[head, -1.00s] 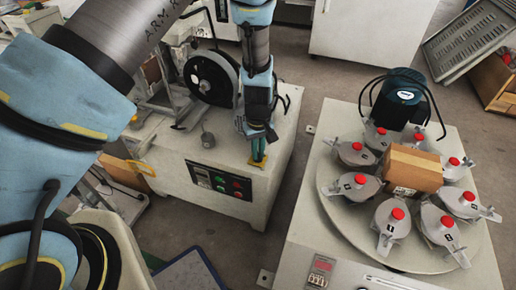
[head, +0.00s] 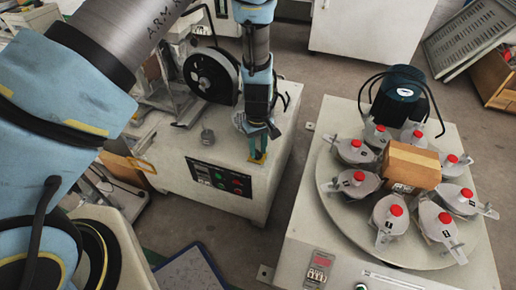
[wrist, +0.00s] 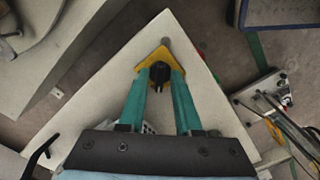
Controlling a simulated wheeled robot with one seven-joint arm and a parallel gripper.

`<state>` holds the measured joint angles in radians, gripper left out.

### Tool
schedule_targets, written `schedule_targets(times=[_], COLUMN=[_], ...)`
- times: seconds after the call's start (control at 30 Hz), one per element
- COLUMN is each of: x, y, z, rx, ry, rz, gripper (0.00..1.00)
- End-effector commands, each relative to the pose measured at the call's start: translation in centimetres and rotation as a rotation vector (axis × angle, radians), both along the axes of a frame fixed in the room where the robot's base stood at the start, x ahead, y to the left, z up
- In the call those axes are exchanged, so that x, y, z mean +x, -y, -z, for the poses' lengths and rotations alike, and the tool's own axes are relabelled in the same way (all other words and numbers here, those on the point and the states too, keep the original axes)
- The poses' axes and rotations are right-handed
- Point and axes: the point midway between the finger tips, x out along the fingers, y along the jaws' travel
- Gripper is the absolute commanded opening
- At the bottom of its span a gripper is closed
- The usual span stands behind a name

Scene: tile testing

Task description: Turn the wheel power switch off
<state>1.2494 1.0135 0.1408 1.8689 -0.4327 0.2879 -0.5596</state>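The wheel power switch shows in the wrist view as a black knob (wrist: 160,73) on a yellow plate (wrist: 161,56). It sits near the front corner of the cream cabinet's top. My gripper (wrist: 161,78) has its two teal fingers apart, one on each side of the knob. Whether either finger touches the knob is hard to tell. In the head view my gripper (head: 258,154) points down at that corner, with a bit of the yellow plate (head: 258,158) showing and the knob hidden by the fingers.
The cabinet (head: 222,154) carries a black wheel (head: 211,75) and a front button panel (head: 219,180). At the right stands a second machine with a round turntable (head: 340,202), several red-capped clamps and a cardboard box (head: 411,167). A strip of floor separates them.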

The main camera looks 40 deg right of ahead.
Motion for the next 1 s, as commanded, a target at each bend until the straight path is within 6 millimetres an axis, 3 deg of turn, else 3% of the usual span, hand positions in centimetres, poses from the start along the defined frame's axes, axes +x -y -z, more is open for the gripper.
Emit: schedule_targets(times=[0.3,0.43,0.8,1.0], x=[0.0,0.0,0.0,0.0], y=[0.0,0.0,0.1,0.0], z=[0.0,-0.9,-7.9,-10.2], rx=[0.001,0.000,-0.003,-0.001], ry=[0.000,0.001,0.001,0.001], rz=[0.001,0.002,0.003,0.000], gripper=[0.42,0.42,0.42,0.42])
